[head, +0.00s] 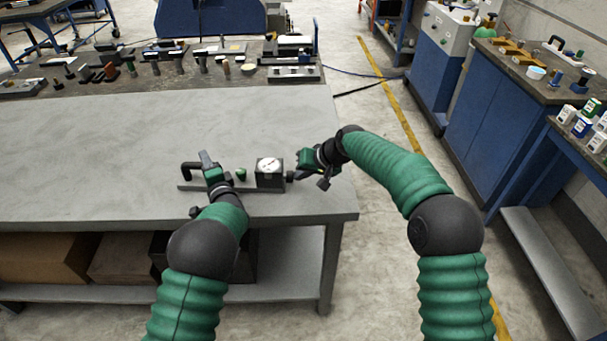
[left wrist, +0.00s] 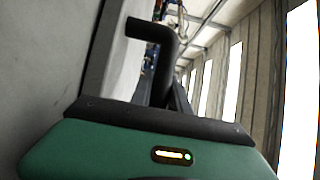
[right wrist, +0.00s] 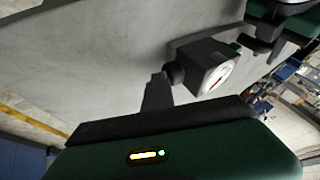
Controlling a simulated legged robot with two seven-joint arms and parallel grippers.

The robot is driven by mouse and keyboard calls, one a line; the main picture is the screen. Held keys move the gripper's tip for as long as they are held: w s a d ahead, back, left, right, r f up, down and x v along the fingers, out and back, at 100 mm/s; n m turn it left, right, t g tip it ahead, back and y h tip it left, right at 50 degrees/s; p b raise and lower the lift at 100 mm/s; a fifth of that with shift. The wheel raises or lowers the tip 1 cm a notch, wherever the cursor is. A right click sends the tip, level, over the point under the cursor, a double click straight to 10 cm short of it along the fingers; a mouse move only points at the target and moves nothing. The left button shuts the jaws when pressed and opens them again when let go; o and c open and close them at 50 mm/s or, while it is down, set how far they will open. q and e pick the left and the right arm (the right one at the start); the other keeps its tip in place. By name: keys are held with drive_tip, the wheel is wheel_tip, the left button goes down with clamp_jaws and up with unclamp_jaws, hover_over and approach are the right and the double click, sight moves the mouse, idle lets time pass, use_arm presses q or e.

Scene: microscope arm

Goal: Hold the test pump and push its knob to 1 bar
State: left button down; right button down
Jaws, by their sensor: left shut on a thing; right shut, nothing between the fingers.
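The test pump stands near the table's front right edge, with a flat base (head: 264,189), a square black gauge box (head: 269,180) and a bent black handle (head: 187,171). A black knob (head: 290,176) sticks out of the box's right side; it also shows in the right wrist view (right wrist: 174,74). The white dial (right wrist: 218,77) is too small to read. My left gripper (head: 208,162) is shut on the pump at the handle end; the handle shows in the left wrist view (left wrist: 160,40). My right gripper (head: 302,166) is shut and empty beside the knob. I cannot tell whether they touch.
A small green part (head: 241,174) sits on the pump between my left gripper and the gauge box. The grey table (head: 110,140) is clear to the left and behind. Tools and parts line another bench (head: 150,72) at the back. Blue cabinets (head: 510,110) stand at the right.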

use_arm(q)
drive_tip(key=shift+d, duration=0.2)
use_arm(e)
drive_tip(key=d, duration=0.4)
drive_tip(key=shift+s+d+r, duration=0.1)
drive_tip(key=shift+s+r, duration=0.15)
drive_tip(key=shift+r, duration=0.1)
use_arm(q)
drive_tip(key=shift+a+r, duration=0.1)
use_arm(e)
drive_tip(key=v, duration=0.9)
drive_tip(key=shift+d, duration=0.1)
use_arm(q)
drive_tip(key=c, duration=1.2)
unclamp_jaws()
drive_tip(key=shift+o, duration=0.2)
